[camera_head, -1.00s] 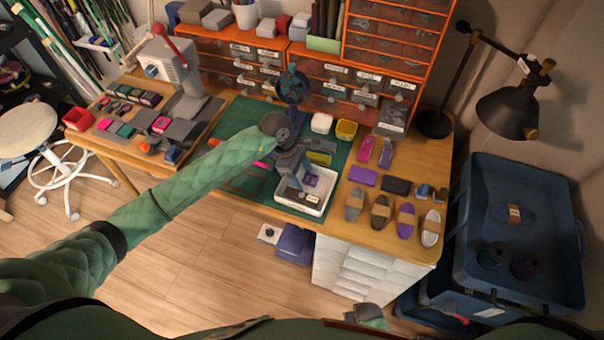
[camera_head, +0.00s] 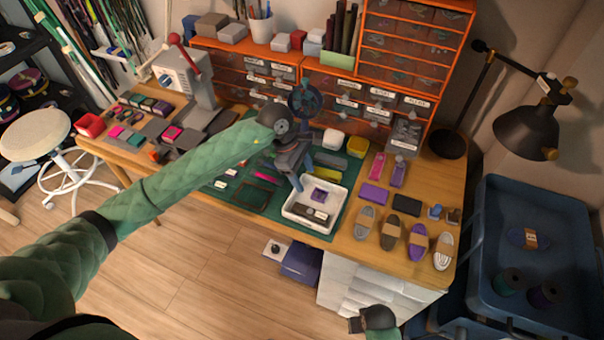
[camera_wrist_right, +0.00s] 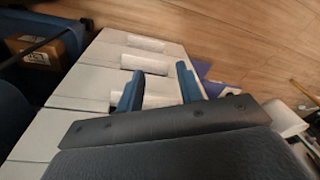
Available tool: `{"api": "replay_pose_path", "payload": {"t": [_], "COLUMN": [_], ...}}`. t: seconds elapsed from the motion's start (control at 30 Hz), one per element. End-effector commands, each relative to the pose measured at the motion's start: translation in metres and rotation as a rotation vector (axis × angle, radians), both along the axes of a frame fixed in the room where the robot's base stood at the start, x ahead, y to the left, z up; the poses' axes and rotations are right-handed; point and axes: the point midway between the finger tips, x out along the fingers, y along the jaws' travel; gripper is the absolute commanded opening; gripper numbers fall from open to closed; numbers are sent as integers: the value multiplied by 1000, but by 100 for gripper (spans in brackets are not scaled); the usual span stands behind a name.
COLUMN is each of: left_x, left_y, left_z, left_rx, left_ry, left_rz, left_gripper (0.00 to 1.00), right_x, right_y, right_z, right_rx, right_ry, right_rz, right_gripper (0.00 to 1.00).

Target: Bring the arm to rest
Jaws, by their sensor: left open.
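My left arm (camera_head: 165,188) reaches in from the left over the workbench. Its left gripper (camera_head: 297,184) points down just above the left back part of a white tray (camera_head: 328,226). The left jaws are open, with nothing visible between them. A purple piece (camera_head: 319,195) and a dark flat piece (camera_head: 312,212) lie in the tray. Part of my right arm (camera_head: 378,320) shows low in the head view, in front of the bench. In the right wrist view my right gripper (camera_wrist_right: 160,86) has its two blue fingers apart and empty, with white drawer fronts (camera_wrist_right: 85,75) beyond.
Orange drawer cabinets (camera_head: 408,62) line the bench's back. Wrapped cord bundles (camera_head: 417,240) lie right of the tray. A black lamp (camera_head: 530,130) and a blue cart (camera_head: 500,225) stand at the right. Open wooden floor (camera_head: 170,275) lies in front.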

Motion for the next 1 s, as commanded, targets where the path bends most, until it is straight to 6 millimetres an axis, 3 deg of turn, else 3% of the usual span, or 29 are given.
{"api": "replay_pose_path", "payload": {"t": [0.2,0.43,0.6,0.67,0.8,0.9,1.0], "left_x": [1,-1,-19,-29,-51,-61,-64], "left_y": [3,0,-36,-56,-102,-123,-132], "left_z": [8,8,16,26,62,96,130], "left_rx": [1,-13,-187,-300,-609,-826,-1032], "left_ry": [0,3,45,76,183,280,389], "left_rz": [0,4,50,88,216,330,458], "left_gripper": [60,60,60,60,60,60,60], "right_x": [2,2,2,2,2,2,2], "right_y": [1,1,1,2,1,2,2], "right_z": [12,13,12,12,12,13,13], "right_rx": [2,2,2,2,2,2,2], "right_ry": [-1,-1,-1,-2,-1,-1,-1], "right_rz": [0,0,0,0,0,0,0], "right_gripper": [36,36,36,36,36,36,36]}}
